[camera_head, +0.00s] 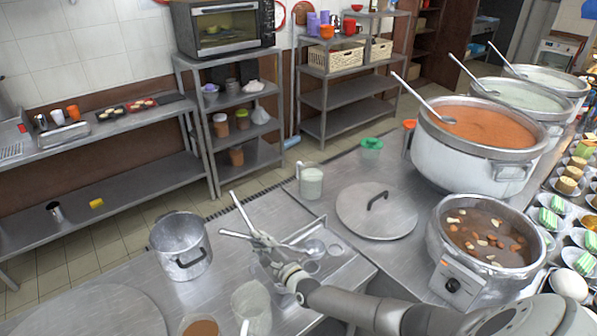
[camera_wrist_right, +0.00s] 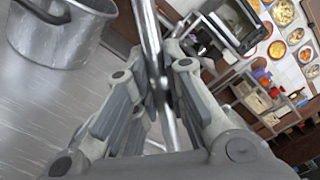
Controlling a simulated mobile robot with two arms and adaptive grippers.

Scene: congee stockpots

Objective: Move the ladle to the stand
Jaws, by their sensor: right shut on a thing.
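My right gripper (camera_head: 262,243) is above the steel counter in the head view. It is shut on the ladle (camera_head: 241,211), whose thin metal handle slants up and to the left from the fingers. In the right wrist view the handle (camera_wrist_right: 148,30) runs between the closed fingertips (camera_wrist_right: 163,85). A round steel bowl (camera_head: 315,248) shows just right of the gripper; I cannot tell whether it belongs to the held ladle. A shallow steel tray (camera_head: 345,266) lies beneath and right of it; I cannot tell whether this is the stand. My left gripper is not in view.
An empty steel pot (camera_head: 180,247) stands left of the gripper. Glass containers (camera_head: 251,306) are close in front. A lid (camera_head: 377,211) lies behind to the right. A cooker of brown soup (camera_head: 487,236) and large stockpots (camera_head: 475,150) with ladles fill the right.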

